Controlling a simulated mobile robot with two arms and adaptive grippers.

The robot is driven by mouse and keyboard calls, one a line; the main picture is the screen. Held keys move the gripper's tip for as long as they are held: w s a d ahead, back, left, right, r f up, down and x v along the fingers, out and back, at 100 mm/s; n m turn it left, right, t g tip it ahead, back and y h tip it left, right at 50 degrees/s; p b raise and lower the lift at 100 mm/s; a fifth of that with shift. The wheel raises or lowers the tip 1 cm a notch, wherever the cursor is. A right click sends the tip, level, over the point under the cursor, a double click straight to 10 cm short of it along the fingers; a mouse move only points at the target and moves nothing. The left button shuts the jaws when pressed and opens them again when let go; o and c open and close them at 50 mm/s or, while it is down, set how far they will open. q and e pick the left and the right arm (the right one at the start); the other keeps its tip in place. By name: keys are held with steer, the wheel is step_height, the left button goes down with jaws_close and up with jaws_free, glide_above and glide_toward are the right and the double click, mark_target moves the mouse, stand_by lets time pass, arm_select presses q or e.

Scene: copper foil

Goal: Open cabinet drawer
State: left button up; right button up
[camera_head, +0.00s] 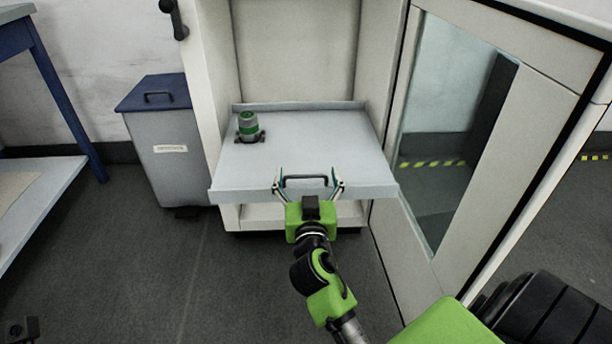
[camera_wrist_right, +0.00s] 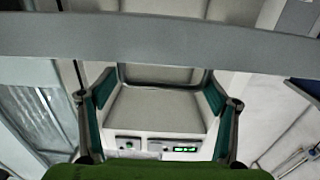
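The cabinet (camera_head: 205,75) is pale and open-fronted. Its grey drawer (camera_head: 310,145) sticks out of the front like a tray. A dark bar handle (camera_head: 306,181) is on the drawer front. My right gripper (camera_head: 308,184) is at the handle, its two fingers spread wide around the handle's ends. The right wrist view shows the teal-padded fingers (camera_wrist_right: 160,95) on both sides of the handle (camera_wrist_right: 165,86), below the grey drawer edge (camera_wrist_right: 160,35). Whether the pads touch the handle is hard to tell. My left gripper's fingers do not show.
A grey-green device (camera_head: 248,127) stands on the drawer's left side. A glass-paned cabinet door (camera_head: 450,130) is swung open at the right. A lidded bin (camera_head: 165,145) stands left of the cabinet, and a blue table (camera_head: 50,75) is farther left. The floor before the bin is clear.

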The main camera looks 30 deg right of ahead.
steer(key=shift+r, duration=5)
